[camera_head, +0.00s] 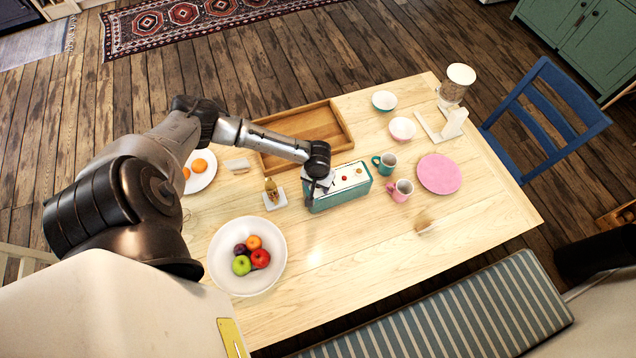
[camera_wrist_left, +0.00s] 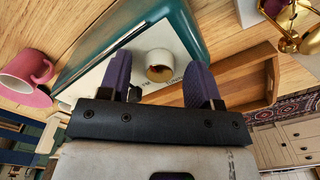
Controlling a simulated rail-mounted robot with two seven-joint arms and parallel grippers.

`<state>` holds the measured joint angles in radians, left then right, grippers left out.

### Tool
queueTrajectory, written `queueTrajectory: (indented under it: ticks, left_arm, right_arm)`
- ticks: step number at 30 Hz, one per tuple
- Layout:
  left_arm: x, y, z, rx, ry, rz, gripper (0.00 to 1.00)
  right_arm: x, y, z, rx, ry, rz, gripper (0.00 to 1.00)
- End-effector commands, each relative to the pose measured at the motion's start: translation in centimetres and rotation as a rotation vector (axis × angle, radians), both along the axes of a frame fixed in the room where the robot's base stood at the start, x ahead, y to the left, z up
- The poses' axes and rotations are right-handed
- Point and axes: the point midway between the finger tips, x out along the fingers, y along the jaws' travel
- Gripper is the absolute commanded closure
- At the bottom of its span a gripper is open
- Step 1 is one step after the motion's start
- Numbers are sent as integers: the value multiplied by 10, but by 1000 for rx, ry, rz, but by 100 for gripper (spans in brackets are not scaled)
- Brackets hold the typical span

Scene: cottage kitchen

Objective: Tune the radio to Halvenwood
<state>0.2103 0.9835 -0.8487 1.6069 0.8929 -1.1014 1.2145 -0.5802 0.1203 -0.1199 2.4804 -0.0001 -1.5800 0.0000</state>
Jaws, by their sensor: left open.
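The teal radio (camera_head: 345,199) stands on the table with a pale top panel. Small red and dark knobs show on that panel in the head view. My left gripper (camera_head: 311,188) is over the radio's left end, pointing down. In the left wrist view the radio (camera_wrist_left: 183,24) lies beneath my open left gripper (camera_wrist_left: 160,78). A round pale knob with a tan top (camera_wrist_left: 160,66) is between the two purple fingers, and I cannot tell whether they touch it. The tuning scale and any station names cannot be read. My right gripper is not in view.
A wooden tray (camera_head: 345,131) is behind the radio. A teal mug (camera_head: 384,164), pink mug (camera_head: 400,190) and pink plate (camera_head: 439,174) stand to its right. A white fruit bowl (camera_head: 222,272) is front left. The table's front right is mostly clear.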

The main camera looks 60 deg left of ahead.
Motion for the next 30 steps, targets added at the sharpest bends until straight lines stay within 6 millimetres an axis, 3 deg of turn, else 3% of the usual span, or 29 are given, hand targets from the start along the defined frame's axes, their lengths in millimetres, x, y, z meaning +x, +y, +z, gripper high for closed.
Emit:
queueTrajectory:
  ticks: [2,17,30]
  left_arm:
    - [0,0,0,0,0,0,42]
    - [0,0,0,0,0,0,90]
    - [0,0,3,-1,0,-121,92]
  right_arm:
    - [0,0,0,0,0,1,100]
    - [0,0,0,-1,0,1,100]
    - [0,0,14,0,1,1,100]
